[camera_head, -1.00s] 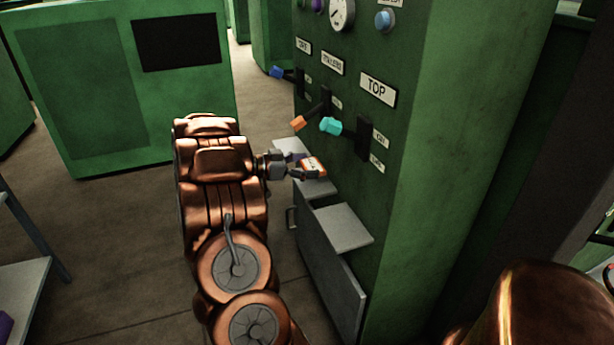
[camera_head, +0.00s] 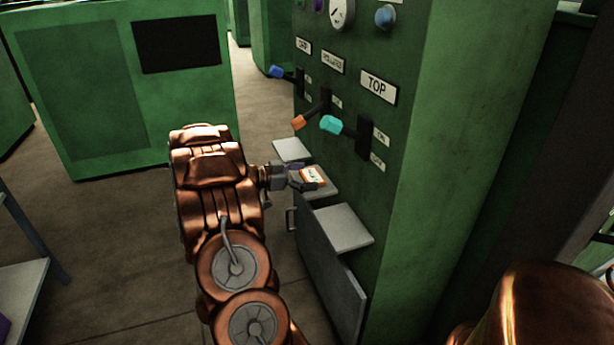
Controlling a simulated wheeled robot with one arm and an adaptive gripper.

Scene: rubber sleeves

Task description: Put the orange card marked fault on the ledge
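The orange card (camera_head: 313,177) with a white label shows just beyond my gripper's fingertips; its lettering is too small to read. My gripper (camera_head: 300,179) is shut on the card's near side. It holds the card over the middle pale grey ledge plate (camera_head: 326,191) on the green cabinet's front. I cannot tell whether the card touches the plate. A small purple patch shows beside the upper finger; I cannot tell what it belongs to.
Another pale plate (camera_head: 291,150) lies behind and one (camera_head: 343,228) in front. Levers with blue, orange and cyan (camera_head: 331,124) handles stick out above the plates. A grey panel (camera_head: 333,269) with a handle hangs below. A grey table (camera_head: 22,290) stands at left.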

